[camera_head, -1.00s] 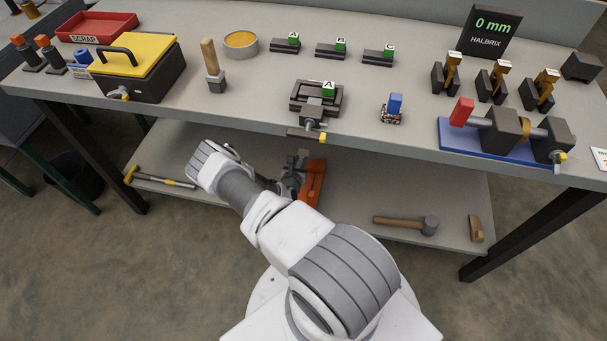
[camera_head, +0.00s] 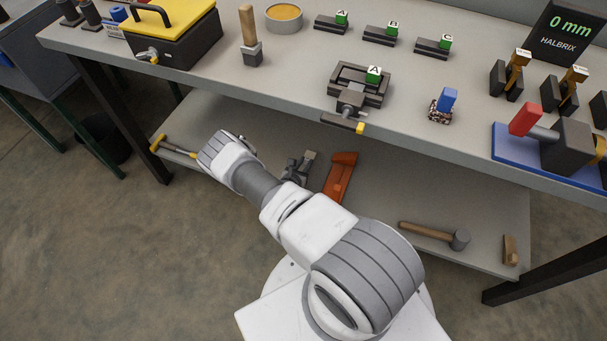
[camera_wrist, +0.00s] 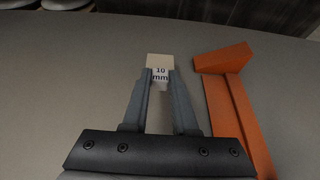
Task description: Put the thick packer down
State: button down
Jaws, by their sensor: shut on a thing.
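The thick packer (camera_wrist: 158,63) is a pale beige block marked "10 mm". In the wrist view it sits between the fingertips of my gripper (camera_wrist: 160,80), which is shut on it. In the head view my gripper (camera_head: 302,164) is low, over the lower shelf (camera_head: 380,200), under the bench top. A small pale patch at its tip may be the packer. I cannot tell whether the packer touches the shelf.
An orange angled piece (camera_head: 341,178) lies just right of my gripper; it also shows in the wrist view (camera_wrist: 232,100). A mallet (camera_head: 435,234) and a wooden block (camera_head: 510,250) lie farther right, a yellow-ended tool (camera_head: 175,148) at left. The bench top (camera_head: 290,75) overhangs the shelf.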

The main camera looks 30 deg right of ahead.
jog(key=shift+w+a+f, duration=0.1)
jog(key=shift+a+f, duration=0.35)
jog(key=shift+f+b, duration=1.2)
jog(key=shift+f, duration=0.6)
jog(key=shift+f, duration=0.15)
jog(key=c, duration=0.7)
grip_release()
